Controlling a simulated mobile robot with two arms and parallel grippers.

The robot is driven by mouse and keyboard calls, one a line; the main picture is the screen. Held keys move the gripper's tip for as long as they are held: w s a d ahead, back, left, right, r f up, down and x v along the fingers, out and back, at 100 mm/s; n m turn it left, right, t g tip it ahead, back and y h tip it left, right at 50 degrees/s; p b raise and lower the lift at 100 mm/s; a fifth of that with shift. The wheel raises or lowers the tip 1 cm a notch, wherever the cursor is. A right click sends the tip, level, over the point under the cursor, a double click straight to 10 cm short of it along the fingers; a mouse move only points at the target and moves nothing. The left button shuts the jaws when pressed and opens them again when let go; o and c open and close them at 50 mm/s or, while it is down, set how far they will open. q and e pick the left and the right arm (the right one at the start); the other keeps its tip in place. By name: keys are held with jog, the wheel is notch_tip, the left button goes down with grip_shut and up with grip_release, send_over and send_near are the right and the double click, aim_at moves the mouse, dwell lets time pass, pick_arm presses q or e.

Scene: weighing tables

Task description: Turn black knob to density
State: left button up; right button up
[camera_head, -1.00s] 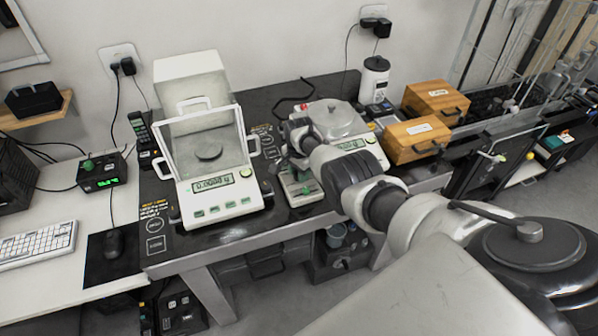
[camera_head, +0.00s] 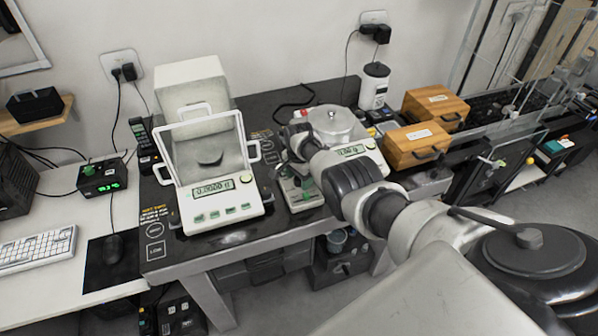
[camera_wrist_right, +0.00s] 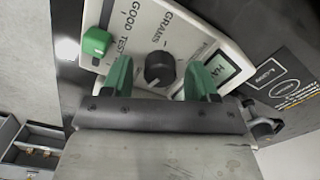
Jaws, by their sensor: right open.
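The black knob (camera_wrist_right: 159,69) sits on a pale instrument panel (camera_wrist_right: 150,30) in the right wrist view, with "GRAMS" and "GOOD TEST" printed near it. My right gripper (camera_wrist_right: 161,80) is open, with one green finger on each side of the knob and visible gaps between. Whether the fingertips reach down to the panel I cannot tell. A green button (camera_wrist_right: 97,42) is left of the knob and a small display (camera_wrist_right: 217,72) is to its right. In the head view my right arm hides the knob. My left gripper is not in view.
A balance with a glass-fronted shield (camera_head: 215,190) stands left of my right arm on the dark weighing table (camera_head: 160,255). A second scale with a round metal lid (camera_head: 335,122) stands close behind the arm. Wooden boxes (camera_head: 425,142) stand to the right.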

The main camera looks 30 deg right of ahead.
notch_tip(320, 180, up, 5)
jog(key=p, duration=0.3)
jog(key=shift+w+f, duration=0.1)
jog(key=shift+f, duration=0.05)
notch_tip(320, 180, up, 6)
jog(key=shift+p, duration=0.4)
